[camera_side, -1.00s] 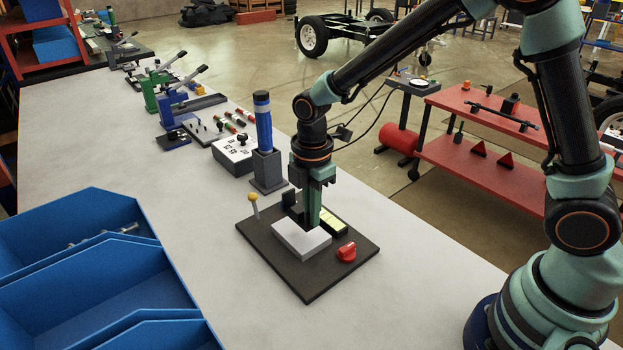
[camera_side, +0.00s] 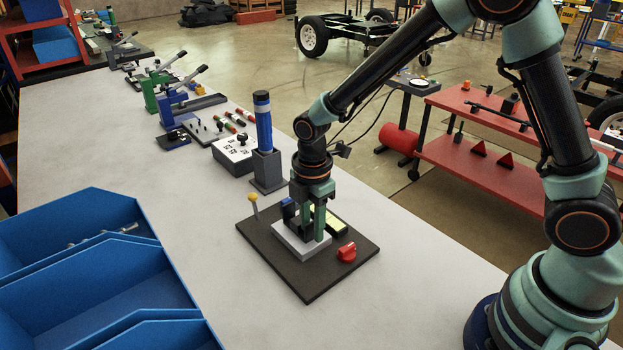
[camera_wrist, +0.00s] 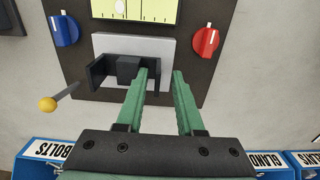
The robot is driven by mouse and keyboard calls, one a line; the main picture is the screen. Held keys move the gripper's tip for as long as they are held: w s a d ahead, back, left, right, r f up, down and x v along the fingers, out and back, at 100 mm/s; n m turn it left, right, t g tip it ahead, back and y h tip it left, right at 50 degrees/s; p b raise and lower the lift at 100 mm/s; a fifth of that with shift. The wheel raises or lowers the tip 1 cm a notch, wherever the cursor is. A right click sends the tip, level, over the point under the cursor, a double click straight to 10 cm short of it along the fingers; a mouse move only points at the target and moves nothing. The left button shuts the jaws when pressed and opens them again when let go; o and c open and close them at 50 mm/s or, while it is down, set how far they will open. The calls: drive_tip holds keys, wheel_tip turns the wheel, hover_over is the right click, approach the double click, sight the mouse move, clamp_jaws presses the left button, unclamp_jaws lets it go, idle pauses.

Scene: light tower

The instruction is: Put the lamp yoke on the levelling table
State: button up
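The lamp yoke (camera_wrist: 128,70), a dark U-shaped piece with a block in its middle, appears to sit on the pale square plate of the levelling table (camera_wrist: 163,47). In the side view the yoke (camera_side: 289,213) is partly hidden by my gripper (camera_side: 311,236), and the pale plate (camera_side: 285,242) shows under it. My gripper's green fingers (camera_wrist: 162,75) are apart, with a gap between them. The yoke's right upright lies at the left finger's tip, partly in the gap; the right finger stands clear of it. I cannot tell whether the left finger touches the yoke.
The dark base (camera_side: 310,282) carries a red knob (camera_side: 347,252), a blue knob (camera_wrist: 65,30), a yellow-faced panel (camera_wrist: 138,8) and a yellow-tipped lever (camera_side: 254,202). A blue-and-black cylinder (camera_side: 264,125) stands in a grey holder close behind. Blue bins (camera_side: 90,280) are at left.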

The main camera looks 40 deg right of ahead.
wheel_tip(320, 180, up, 12)
drive_tip(key=s+d+r+m+t, duration=0.5)
drive_tip(key=s+d+m, duration=0.5)
drive_tip(key=m, duration=0.8)
wheel_tip(320, 180, up, 3)
drive_tip(key=shift+s+d+f+t, duration=0.15)
drive_tip(key=shift+s+d+t, duration=0.15)
drive_tip(key=shift+d, duration=0.45)
